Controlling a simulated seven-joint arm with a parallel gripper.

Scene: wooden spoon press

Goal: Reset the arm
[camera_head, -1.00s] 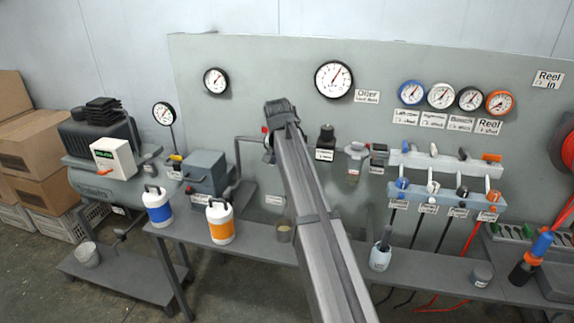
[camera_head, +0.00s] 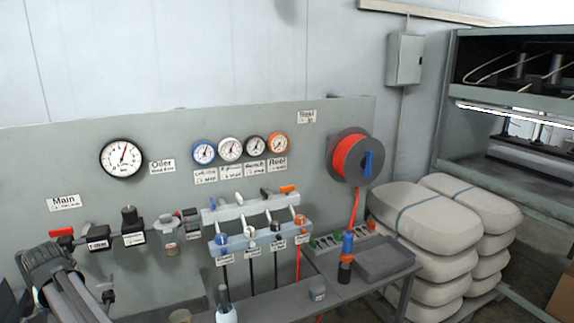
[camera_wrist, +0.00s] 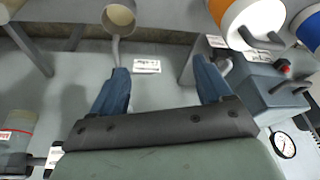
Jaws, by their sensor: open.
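My arm (camera_head: 72,296) shows at the bottom left of the head view, in front of the grey panel, beside the red-handled valve (camera_head: 61,233). Its fingers cannot be made out there. In the wrist view my gripper (camera_wrist: 160,82) has its two blue fingers wide apart, with nothing between them but the grey panel and a small white label (camera_wrist: 146,66) behind. The wrist picture appears upside down. A beige cup (camera_wrist: 118,18) is beyond the left finger.
Gauges (camera_head: 122,158) and a manifold with levers (camera_head: 262,235) line the panel. A red hose reel (camera_head: 350,157) hangs right of them. The bench (camera_head: 345,287) holds a grey tray (camera_head: 385,258) and small containers. Stacked sacks (camera_head: 445,215) stand at right beside a press.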

